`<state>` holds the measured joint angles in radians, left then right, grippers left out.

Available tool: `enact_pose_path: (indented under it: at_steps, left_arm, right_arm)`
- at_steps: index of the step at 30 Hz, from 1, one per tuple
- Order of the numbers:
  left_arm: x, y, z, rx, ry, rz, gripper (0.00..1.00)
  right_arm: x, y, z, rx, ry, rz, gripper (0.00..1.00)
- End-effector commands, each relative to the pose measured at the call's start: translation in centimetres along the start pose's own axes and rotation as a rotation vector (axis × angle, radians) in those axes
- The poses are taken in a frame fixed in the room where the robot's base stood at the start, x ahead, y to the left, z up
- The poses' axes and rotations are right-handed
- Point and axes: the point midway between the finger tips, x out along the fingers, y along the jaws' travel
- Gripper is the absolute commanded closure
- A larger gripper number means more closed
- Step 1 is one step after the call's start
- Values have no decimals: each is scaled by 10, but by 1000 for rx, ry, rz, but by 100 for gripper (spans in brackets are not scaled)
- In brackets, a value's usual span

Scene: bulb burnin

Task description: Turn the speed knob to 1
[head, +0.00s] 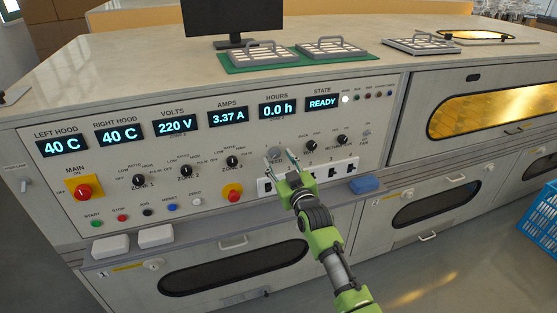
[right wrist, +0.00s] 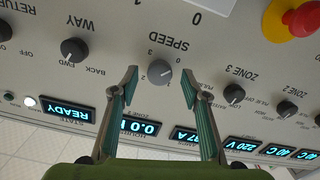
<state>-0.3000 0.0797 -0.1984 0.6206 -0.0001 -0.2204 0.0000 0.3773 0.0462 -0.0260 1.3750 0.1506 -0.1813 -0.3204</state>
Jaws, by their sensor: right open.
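The speed knob (right wrist: 159,73) is a round grey knob on the white control panel, under the upside-down SPEED label in the right wrist view. Small numbers ring it; I cannot tell for sure which one its pointer faces. In the head view the knob (head: 275,154) is partly covered by my gripper. My right gripper (right wrist: 159,82) is open, with one fingertip on each side of the knob and a visible gap to it. In the head view my right gripper (head: 279,158) is in front of the panel at the knob. My left gripper is not in view.
The zone 3 knob (right wrist: 233,94) and the way knob (right wrist: 74,50) flank the speed knob. A red emergency button (right wrist: 302,17) sits on a yellow plate. A blue block (head: 364,185) lies on the ledge below. The state display (head: 322,103) reads READY.

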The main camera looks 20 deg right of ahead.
Motion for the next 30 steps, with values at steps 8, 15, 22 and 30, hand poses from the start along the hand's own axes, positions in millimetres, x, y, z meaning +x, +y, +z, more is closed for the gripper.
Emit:
enact_pose_path:
  at_steps: [8, 15, 22, 30]
  left_arm:
    - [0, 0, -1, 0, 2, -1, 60]
    - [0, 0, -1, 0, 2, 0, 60]
    - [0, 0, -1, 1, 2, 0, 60]
    - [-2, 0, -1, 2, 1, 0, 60]
  right_arm:
    - [9, 0, 0, 0, 0, 0, 58]
    - [8, 0, 0, 0, 0, 0, 73]
    - [8, 0, 0, 1, 0, 0, 96]
    - [8, 0, 0, 48, -1, 0, 96]
